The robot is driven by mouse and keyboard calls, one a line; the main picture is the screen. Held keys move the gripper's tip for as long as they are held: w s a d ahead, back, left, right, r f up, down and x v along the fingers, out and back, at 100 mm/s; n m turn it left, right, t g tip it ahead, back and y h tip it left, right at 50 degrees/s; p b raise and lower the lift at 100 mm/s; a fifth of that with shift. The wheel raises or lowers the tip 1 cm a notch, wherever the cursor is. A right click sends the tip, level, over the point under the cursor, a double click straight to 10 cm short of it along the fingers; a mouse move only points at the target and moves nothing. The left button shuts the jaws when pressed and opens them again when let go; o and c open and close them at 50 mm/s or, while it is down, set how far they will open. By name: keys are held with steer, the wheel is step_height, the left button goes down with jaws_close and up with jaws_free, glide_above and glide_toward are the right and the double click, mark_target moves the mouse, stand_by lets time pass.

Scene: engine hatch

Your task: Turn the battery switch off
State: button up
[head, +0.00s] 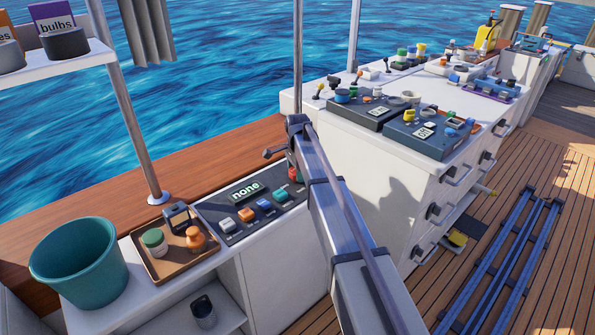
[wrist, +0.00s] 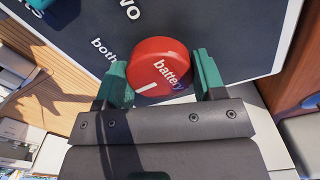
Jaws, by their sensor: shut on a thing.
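The battery switch (wrist: 160,62) is a round red knob marked "battery", with a white pointer line, on a dark panel (wrist: 228,25). In the wrist view the printed word "both" lies to its upper left, and a partly cut-off word ending in "WO" is above it. The pointer line lies on the side of the knob toward my gripper. My gripper (wrist: 160,72) is shut on the knob, one teal finger on each side. In the head view my arm crosses in front of the panel's right end, so the grip is not clear there.
The low console's dark panel (head: 227,226) carries a "none" display (head: 246,191) and several coloured controls. Left of it are a brown tray (head: 155,275) with small parts and a teal bucket (head: 82,265). A white drawer cabinet (head: 375,160) stands to the right.

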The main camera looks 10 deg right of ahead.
steer(key=n, duration=0.4)
steer(key=shift+n, duration=0.4)
steer(key=n, duration=0.3)
steer(key=shift+n, duration=0.3)
steer(key=n, duration=0.4)
steer(key=shift+n, duration=2.2)
steer(key=o, duration=0.9)
